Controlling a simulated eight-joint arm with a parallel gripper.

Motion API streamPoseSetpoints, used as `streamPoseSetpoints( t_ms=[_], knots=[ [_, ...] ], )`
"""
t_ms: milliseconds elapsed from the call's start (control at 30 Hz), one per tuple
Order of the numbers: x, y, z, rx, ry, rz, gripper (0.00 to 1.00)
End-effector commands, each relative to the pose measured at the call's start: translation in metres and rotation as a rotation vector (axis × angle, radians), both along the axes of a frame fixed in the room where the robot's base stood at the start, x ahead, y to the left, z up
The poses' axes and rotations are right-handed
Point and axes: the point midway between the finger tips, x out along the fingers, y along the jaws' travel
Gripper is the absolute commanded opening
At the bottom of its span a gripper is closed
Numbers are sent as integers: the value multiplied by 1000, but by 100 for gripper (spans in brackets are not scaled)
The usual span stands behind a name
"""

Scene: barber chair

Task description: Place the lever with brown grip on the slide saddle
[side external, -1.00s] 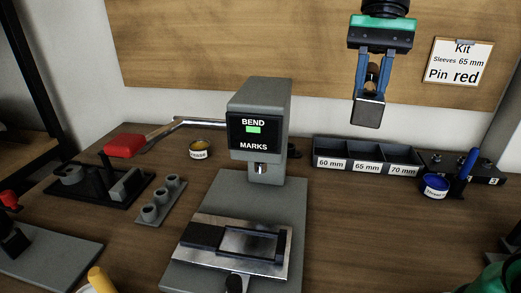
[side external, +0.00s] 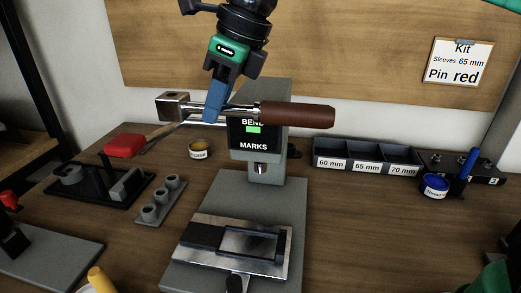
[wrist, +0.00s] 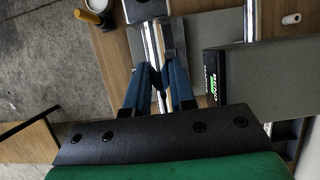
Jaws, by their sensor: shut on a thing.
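The lever has a long brown grip (side external: 297,114), a bright metal rod (side external: 240,110) and a square block (side external: 173,105) with a hole at its other end. My gripper (side external: 213,114) is shut on the rod between block and grip. It holds the lever in the air, roughly level, in front of the press head's upper part in the side view. The bright plate with a dark frame (side external: 203,236), which looks like the slide saddle, lies low on the press base. The lever is clear of it. My fingertips also show in the wrist view (wrist: 162,72); the grip is not discernible there.
The grey press head (side external: 265,165) with its screen rises behind the plate. A three-part bin (side external: 367,171) stands right, with a blue-handled tool (side external: 468,163). A black fixture (side external: 95,187) and a grey holder (side external: 160,203) are left. A yellow handle (side external: 98,278) is at front left.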

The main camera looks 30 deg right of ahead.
Motion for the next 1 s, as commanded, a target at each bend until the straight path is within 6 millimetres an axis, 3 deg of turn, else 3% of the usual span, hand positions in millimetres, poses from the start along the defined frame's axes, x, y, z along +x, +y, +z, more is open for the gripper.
streamPoseSetpoints(
  t_ms=[367,1000],
  knots=[
    [0,-1,-43,0,1,1,0],
    [0,-1,-179,0,2,2,0]
  ],
)
